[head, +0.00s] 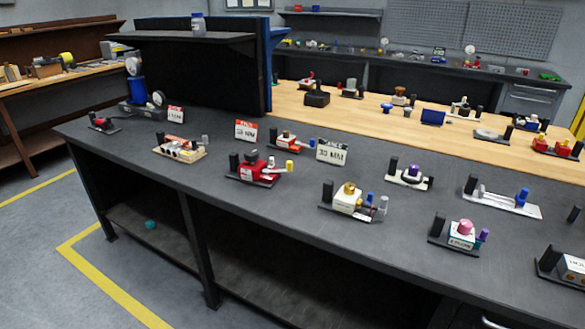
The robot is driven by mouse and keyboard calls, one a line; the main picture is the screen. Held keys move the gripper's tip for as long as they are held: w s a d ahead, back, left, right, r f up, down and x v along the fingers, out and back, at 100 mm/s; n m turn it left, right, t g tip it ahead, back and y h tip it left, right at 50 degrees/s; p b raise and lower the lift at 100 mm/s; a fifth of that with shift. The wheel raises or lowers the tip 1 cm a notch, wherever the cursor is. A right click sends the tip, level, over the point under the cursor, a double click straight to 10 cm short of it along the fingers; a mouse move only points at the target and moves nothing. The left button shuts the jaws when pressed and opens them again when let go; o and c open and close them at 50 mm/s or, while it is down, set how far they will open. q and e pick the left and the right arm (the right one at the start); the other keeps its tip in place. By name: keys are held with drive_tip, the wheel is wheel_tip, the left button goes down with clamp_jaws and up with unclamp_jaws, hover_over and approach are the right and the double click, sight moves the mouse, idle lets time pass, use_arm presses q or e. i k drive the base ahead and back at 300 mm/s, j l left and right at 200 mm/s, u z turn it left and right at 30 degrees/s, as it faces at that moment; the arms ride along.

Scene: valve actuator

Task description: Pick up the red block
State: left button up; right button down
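Several red things stand on the benches, and I cannot tell which one is the red block. A red blocky device (254,169) sits on a dark plate on the near dark bench, with a black post beside it and a yellow-tipped part on its right. A small red piece (101,123) sits on a dark plate near the bench's left end. A red-orange piece (288,141) sits behind the blocky device. More red parts (548,145) stand on the wooden bench at the far right. Neither of my grippers is in view.
The dark bench top (290,205) has open room between several small valve assemblies. White-and-red sign cards (246,130) stand on it. A tall dark panel (190,75) rises behind its left part. Open floor with yellow lines (110,285) lies in front at the left.

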sight(255, 177)
drive_tip(key=i+j+z, duration=0.3)
drive_tip(key=i+j, duration=0.15)
drive_tip(key=j, duration=0.15)
drive_tip(key=i+j+z, duration=0.25)
drive_tip(key=i+j, duration=0.15)
drive_tip(key=j, duration=0.3)
drive_tip(key=i+j+z, duration=0.15)
drive_tip(key=j, duration=0.25)
drive_tip(key=i+j+z, duration=0.15)
drive_tip(key=j, duration=0.25)
drive_tip(key=i+j+z, duration=0.15)
drive_tip(key=j, duration=0.3)
drive_tip(key=i+l, duration=0.05)
